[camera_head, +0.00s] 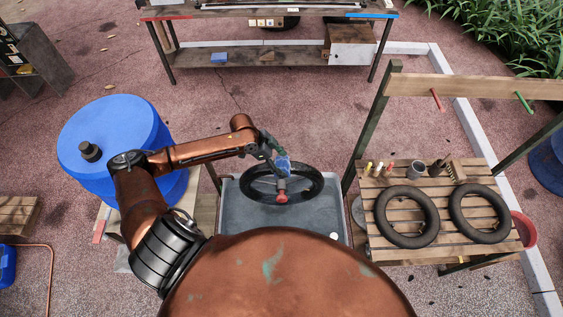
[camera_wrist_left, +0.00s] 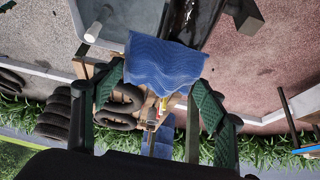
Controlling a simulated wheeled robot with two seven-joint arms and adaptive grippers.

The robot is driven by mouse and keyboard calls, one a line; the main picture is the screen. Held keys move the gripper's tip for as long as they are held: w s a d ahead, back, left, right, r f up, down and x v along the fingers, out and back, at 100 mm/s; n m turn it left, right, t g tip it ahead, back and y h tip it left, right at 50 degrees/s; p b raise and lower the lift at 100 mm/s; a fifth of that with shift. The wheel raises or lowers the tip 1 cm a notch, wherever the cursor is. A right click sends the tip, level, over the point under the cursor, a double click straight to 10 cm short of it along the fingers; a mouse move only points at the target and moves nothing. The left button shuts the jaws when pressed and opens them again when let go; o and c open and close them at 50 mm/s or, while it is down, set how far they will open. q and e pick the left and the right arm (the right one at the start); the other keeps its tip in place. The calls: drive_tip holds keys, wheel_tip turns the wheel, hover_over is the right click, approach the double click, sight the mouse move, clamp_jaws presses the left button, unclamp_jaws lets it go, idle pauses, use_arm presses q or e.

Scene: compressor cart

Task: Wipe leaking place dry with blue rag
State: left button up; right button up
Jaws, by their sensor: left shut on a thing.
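My left gripper (camera_head: 274,153) is shut on the blue rag (camera_head: 284,167) and holds it over the grey tub. In the left wrist view the quilted rag (camera_wrist_left: 165,66) spreads between the green fingers of the gripper (camera_wrist_left: 163,82). A black tyre (camera_head: 313,184) lies in the grey tub (camera_head: 232,222), partly behind the rag. A red knob-like thing (camera_head: 281,197) shows just below the rag. I cannot tell whether the rag touches the tyre. No leaking spot can be made out. My right gripper is not in view.
A blue barrel (camera_head: 85,135) stands left of the tub, close to my left arm. A slatted table (camera_head: 440,215) on the right carries two tyres (camera_head: 406,216) and small bottles. A workbench (camera_head: 265,58) stands at the back, with open ground before it.

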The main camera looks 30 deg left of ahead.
sight(281, 155)
use_arm(q)
drive_tip(key=shift+w+a+p, duration=0.3)
drive_tip(key=shift+w+a, duration=0.25)
drive_tip(key=shift+w, duration=0.25)
drive_tip(key=shift+w+a, duration=0.3)
drive_tip(key=shift+w, duration=0.15)
drive_tip(key=shift+w+a, duration=0.15)
drive_tip(key=shift+w, duration=0.15)
drive_tip(key=shift+s+d+f+p, duration=0.15)
drive_tip(key=shift+s+d+p, duration=0.15)
drive_tip(key=shift+s+p, duration=0.35)
drive_tip(key=shift+s+d+p, duration=0.3)
drive_tip(key=shift+p, duration=0.4)
drive_tip(key=shift+s, duration=0.1)
drive_tip(key=shift+s+d+p, duration=0.2)
drive_tip(key=shift+s+p, duration=0.1)
drive_tip(key=shift+p, duration=0.15)
